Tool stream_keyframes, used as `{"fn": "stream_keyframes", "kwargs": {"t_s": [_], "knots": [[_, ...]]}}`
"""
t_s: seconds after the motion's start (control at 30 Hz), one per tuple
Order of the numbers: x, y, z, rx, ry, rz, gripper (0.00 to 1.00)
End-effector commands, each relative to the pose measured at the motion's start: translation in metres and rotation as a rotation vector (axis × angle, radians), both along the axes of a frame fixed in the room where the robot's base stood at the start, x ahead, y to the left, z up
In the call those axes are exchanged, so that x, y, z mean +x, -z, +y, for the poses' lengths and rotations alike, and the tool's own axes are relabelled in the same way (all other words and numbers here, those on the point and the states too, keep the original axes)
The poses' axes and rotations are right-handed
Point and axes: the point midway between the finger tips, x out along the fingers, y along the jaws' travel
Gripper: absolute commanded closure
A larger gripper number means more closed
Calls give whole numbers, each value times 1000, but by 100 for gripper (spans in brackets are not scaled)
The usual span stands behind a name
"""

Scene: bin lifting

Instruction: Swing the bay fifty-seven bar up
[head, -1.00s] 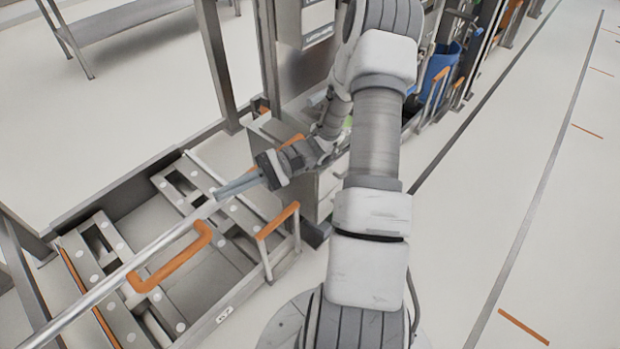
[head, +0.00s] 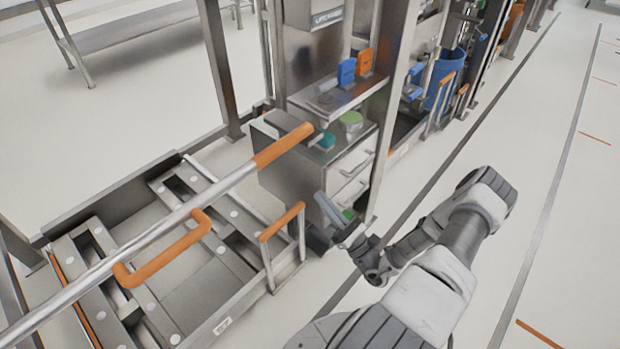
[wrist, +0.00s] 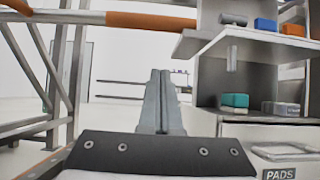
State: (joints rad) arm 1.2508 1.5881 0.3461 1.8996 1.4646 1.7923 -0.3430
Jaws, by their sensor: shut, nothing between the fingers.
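The bay fifty-seven bar is a long silver tube (head: 140,237) with an orange grip end (head: 283,146), slanting over the bay from lower left to upper right in the head view. An orange U-shaped handle (head: 165,262) shows along it. The bay (head: 232,312) carries a small label at its front that looks like 57. My gripper (head: 322,197) is shut and empty, right of and below the grip end, apart from it. In the wrist view the shut fingers (wrist: 161,72) point forward, and the bar's orange grip (wrist: 150,20) crosses above them.
A grey cabinet with drawers (head: 352,175) and a shelf with blue and orange items (head: 340,92) stand just behind my gripper. An orange-topped upright handle (head: 282,222) rises at the bay's front right. Floor at the right is clear.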

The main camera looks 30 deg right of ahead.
Motion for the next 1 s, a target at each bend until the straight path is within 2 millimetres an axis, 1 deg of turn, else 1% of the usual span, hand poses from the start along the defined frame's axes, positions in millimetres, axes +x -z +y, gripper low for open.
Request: {"fn": "stream_keyframes", "kwargs": {"t_s": [0.17,0.4,0.5,0.7,0.83,1.0], "knots": [[22,-16,9,-4,-7,-3,100],[63,-44,25,-4,-7,-3,100],[76,-57,29,-5,-7,-2,100],[79,-82,30,-5,-5,-1,100],[80,-89,30,-4,-6,0,100],[81,-93,31,-4,-6,1,100]]}}
